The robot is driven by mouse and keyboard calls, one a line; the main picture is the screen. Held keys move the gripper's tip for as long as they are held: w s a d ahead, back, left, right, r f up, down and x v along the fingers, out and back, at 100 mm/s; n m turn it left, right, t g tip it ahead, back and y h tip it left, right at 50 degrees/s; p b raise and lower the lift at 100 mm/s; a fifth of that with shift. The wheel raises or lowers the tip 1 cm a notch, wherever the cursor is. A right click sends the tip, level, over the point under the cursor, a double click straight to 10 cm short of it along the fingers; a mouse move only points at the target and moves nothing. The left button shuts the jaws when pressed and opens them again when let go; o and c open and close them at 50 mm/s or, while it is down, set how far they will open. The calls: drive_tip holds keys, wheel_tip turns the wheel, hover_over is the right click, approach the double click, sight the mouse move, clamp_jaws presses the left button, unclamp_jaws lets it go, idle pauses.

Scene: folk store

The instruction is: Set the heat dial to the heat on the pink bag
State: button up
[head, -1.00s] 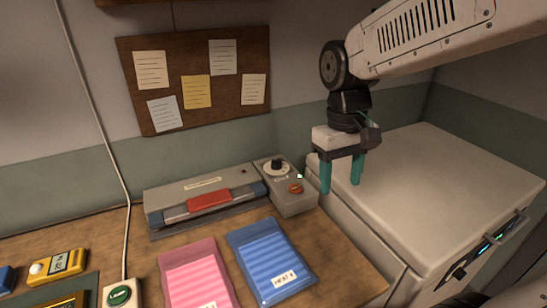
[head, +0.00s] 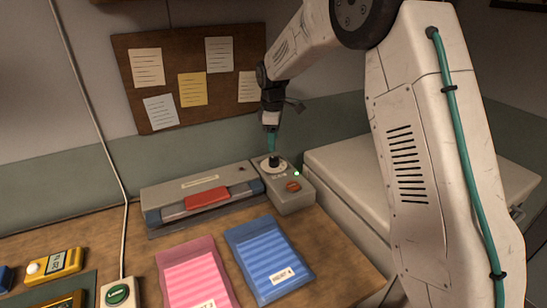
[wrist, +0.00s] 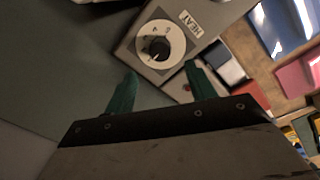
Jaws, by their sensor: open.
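The heat dial (head: 274,162) is a black knob on a pale disc, on top of a grey control box (head: 292,199). In the wrist view the dial (wrist: 155,48) sits beside a HEAT label, with small marks around it; its exact setting is too small to read. My gripper (head: 271,146) is just above the dial, pointing down. In the wrist view its two teal fingers are apart, with the knob beyond their tips and nothing between them.
A blue bag (head: 268,255) with a white label lies right of the pink one. A grey sealer with a red handle (head: 207,198) stands left of the control box. The box has a red switch (head: 293,186) and a lit green lamp (head: 297,173). A white cabinet (head: 340,165) stands to the right.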

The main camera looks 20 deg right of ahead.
sight(274, 158)
wheel_tip(274, 158, down, 8)
drive_tip(key=shift+w+d+r, duration=0.1)
drive_tip(key=shift+w, duration=0.05)
idle(0.3)
drive_tip(key=c, duration=1)
